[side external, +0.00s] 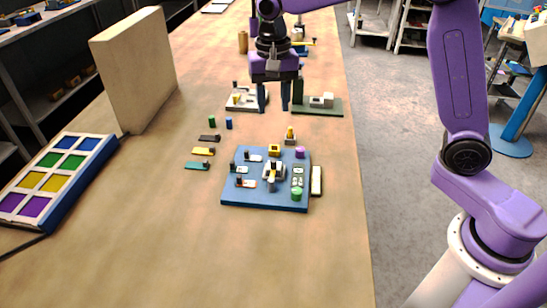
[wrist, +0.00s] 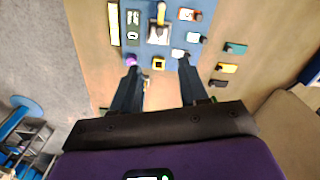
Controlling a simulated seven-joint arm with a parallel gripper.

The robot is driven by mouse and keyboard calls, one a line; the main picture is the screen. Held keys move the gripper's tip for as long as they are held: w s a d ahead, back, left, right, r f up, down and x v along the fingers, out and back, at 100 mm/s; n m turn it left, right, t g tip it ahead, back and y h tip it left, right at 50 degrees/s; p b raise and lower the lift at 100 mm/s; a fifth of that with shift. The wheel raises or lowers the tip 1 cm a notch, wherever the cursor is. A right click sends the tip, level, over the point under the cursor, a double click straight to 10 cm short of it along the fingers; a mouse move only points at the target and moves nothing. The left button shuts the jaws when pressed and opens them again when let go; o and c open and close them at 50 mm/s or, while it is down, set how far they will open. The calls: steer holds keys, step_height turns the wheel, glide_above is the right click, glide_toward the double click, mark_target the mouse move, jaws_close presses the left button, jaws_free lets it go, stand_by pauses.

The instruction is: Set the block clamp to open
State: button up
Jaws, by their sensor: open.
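A blue board (side external: 230,195) lies on the table. My gripper (side external: 273,107) is open and empty, fingers pointing down, beyond the board's far edge and apart from the clamp. In the wrist view the two fingers (wrist: 158,69) are spread wide, with the clamp beyond their tips.
The board carries a yellow square piece (side external: 274,149), a purple knob (side external: 300,153) and a green knob (side external: 297,193). A small yellow-topped fixture (side external: 290,137) stands behind it. Plates with fixtures (side external: 323,101) flank my gripper. A colour tray (side external: 60,175) lies left; the front table is clear.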

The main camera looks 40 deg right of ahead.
mark_target(273, 160)
step_height(273, 160, down, 17)
steer(key=shift+r, duration=0.1)
stand_by(0.4)
jaws_close()
